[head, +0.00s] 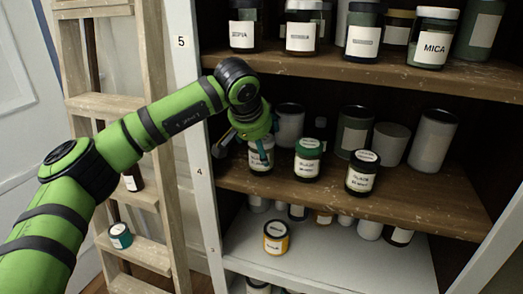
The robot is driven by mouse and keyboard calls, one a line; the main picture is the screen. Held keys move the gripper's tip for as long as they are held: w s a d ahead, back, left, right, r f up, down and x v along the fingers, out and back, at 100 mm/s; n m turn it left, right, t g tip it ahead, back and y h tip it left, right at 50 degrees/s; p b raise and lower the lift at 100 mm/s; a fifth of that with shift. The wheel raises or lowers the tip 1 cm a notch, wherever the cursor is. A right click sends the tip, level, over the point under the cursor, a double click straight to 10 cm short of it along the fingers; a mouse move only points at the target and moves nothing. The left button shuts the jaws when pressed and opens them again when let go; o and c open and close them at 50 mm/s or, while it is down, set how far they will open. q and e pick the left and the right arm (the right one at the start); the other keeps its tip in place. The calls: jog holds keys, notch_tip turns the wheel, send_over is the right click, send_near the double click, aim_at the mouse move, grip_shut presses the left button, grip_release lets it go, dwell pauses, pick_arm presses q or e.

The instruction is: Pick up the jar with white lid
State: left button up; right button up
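A jar (261,158) with a pale label stands on the middle shelf, directly below and behind my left gripper (245,150). The gripper hides its lid, so I cannot tell the lid's colour. The gripper points down with its fingers apart. One finger overlaps the front of this jar and the other is left of it; whether they touch it is unclear. A MICA jar (433,48) with a white lid stands on the top shelf at the right. My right gripper is not in view.
A green-lidded jar (308,168) and a dark-lidded jar (362,180) stand right of the gripper on the middle shelf (420,205). Plain pale jars stand behind. A yellow jar (276,244) is on the shelf below. A wooden ladder (120,105) stands left.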

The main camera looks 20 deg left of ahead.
pick_arm(q)
jog(key=shift+w+f, duration=0.3)
jog(key=shift+f, duration=0.15)
jog(key=shift+s, duration=0.1)
jog(key=c, duration=1.4)
jog(key=shift+r, duration=0.1)
jog(key=shift+c, duration=0.2)
